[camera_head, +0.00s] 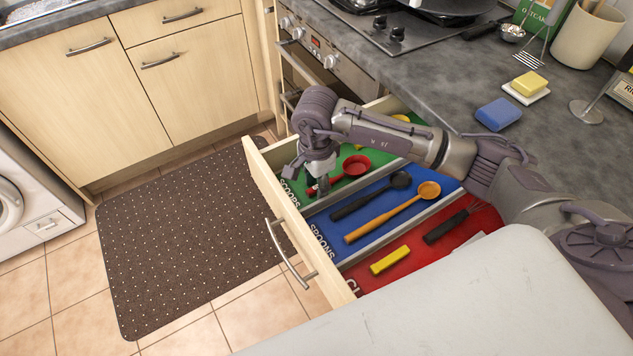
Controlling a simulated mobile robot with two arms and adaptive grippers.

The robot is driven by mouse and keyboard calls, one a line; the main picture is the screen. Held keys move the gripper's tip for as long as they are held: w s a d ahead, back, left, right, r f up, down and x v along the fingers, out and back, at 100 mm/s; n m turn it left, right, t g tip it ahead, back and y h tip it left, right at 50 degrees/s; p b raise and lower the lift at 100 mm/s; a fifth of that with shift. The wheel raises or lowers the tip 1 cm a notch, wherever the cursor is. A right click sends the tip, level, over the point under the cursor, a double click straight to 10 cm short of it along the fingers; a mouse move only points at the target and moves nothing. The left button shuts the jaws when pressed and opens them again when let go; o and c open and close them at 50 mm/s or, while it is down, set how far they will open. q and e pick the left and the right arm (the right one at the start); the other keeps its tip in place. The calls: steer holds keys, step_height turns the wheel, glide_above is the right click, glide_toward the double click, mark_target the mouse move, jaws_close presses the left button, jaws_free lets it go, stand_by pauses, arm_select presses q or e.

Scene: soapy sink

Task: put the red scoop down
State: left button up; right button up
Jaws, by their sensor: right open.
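The red scoop (355,166) lies in the green compartment (289,190) of the open drawer, the compartment lettered SCOOPS. Its bowl faces up and its handle runs left towards my right gripper (318,188). My right gripper is open and points down over the handle end. Its fingers hide part of the handle, so I cannot tell whether they touch it. My left gripper is not in view.
The blue SPOONS compartment holds a black spoon (372,195) and a wooden spoon (393,212). The red compartment holds a yellow block (390,260) and a black-handled utensil (451,224). The drawer front (291,229) stands out over the floor. The worktop (440,95) is above.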

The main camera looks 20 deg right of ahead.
step_height(320, 180, up, 12)
steer(key=shift+r+b, duration=0.2)
steer(key=shift+b, duration=0.2)
stand_by(1.2)
